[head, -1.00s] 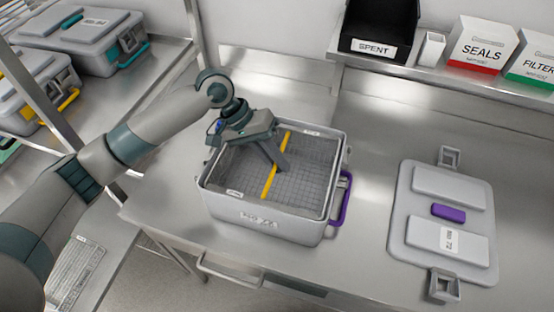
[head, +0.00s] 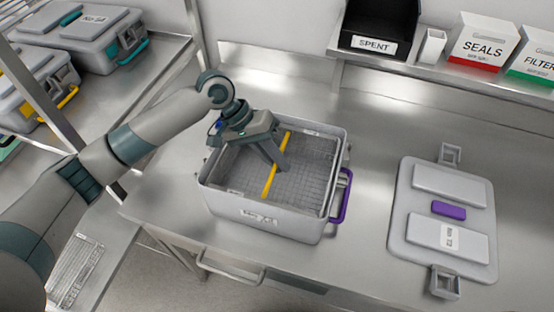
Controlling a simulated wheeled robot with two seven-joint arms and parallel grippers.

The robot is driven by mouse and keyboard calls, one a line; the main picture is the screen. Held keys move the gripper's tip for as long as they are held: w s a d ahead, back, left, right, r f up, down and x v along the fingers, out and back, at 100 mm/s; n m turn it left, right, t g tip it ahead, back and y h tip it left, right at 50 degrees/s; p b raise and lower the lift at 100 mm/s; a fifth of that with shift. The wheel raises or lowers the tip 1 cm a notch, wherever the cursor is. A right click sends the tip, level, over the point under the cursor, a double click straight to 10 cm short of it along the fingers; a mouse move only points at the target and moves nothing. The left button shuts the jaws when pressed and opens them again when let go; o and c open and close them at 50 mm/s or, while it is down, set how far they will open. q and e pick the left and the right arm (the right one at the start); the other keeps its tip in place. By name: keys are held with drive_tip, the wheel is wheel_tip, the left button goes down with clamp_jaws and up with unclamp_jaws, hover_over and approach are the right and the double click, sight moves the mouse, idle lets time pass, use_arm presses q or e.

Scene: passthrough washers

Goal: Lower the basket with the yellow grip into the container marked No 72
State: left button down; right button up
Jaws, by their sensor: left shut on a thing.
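The grey container (head: 290,228) stands on the metal bench with its top open. Its front marking is blurred and hard to read. The basket (head: 308,172) is a grey mesh tray with a yellow grip (head: 268,182) across its middle. It sits inside the container walls, its rim below the container's rim. I cannot tell whether it touches the floor of the container. My left gripper (head: 278,164) reaches down into the container and is shut on the yellow grip, hiding part of it. My right gripper is not in view.
A grey lid (head: 400,232) with a purple handle and a label lies right of the container. A purple latch handle (head: 345,197) sticks out at the container's right side. A SPENT bin (head: 375,44) and boxes stand on the back shelf. Closed cases (head: 88,45) stand at the left.

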sight(283, 177)
use_arm(q)
drive_tip(key=shift+f+b, duration=0.4)
drive_tip(key=shift+f, duration=1.4)
idle(1.5)
drive_tip(key=c, duration=1.3)
unclamp_jaws()
drive_tip(key=shift+f, duration=0.1)
drive_tip(key=shift+r+p, duration=3.55)
drive_tip(key=shift+p, duration=0.5)
